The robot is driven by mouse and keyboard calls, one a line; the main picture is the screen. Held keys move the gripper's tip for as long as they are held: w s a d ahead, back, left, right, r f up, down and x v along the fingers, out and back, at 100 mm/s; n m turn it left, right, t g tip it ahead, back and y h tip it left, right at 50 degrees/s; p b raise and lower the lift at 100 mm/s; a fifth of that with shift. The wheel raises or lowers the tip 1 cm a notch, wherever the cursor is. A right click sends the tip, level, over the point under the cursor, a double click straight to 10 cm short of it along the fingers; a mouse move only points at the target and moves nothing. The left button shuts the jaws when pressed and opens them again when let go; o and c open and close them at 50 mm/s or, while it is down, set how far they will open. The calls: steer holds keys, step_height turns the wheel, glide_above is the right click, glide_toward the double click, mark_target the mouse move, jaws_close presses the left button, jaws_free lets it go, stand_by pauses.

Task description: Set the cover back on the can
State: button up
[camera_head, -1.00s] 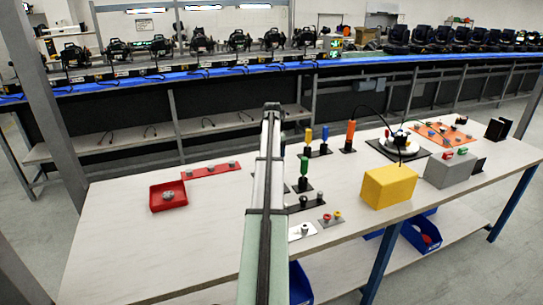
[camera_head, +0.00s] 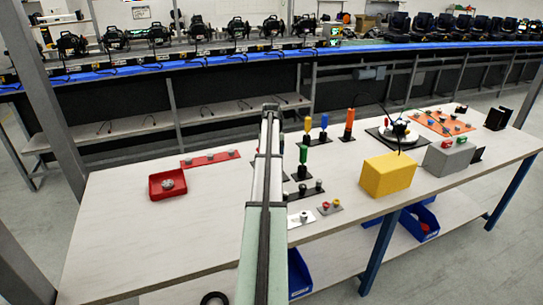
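My arm rises from the bottom middle of the view and ends over the workbench (camera_head: 120,230). No gripper fingers show on it. I cannot pick out the can or its cover for sure. A round white thing with a dark top (camera_head: 386,133) sits on a black plate on the right part of the bench, with a dark cable arching over it; it is too small to tell what it is. A black ring (camera_head: 214,298) shows at the bottom edge, left of my arm and partly cut off.
A red tray (camera_head: 154,190) with small grey parts stands at left. A yellow box (camera_head: 388,175) and a grey box (camera_head: 447,158) stand at right. Upright coloured tools (camera_head: 348,125) and small knobbed plates stand right of my arm. The bench's left front is clear. Blue bins (camera_head: 418,223) sit below.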

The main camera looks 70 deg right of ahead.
steer(key=shift+f, duration=0.15)
stand_by(0.8)
steer(key=o, duration=0.7)
steer(key=shift+c, duration=0.2)
steer(key=shift+o, duration=0.3)
steer(key=shift+o, duration=1)
step_height(320, 180, up, 14)
steer(key=shift+f, duration=0.1)
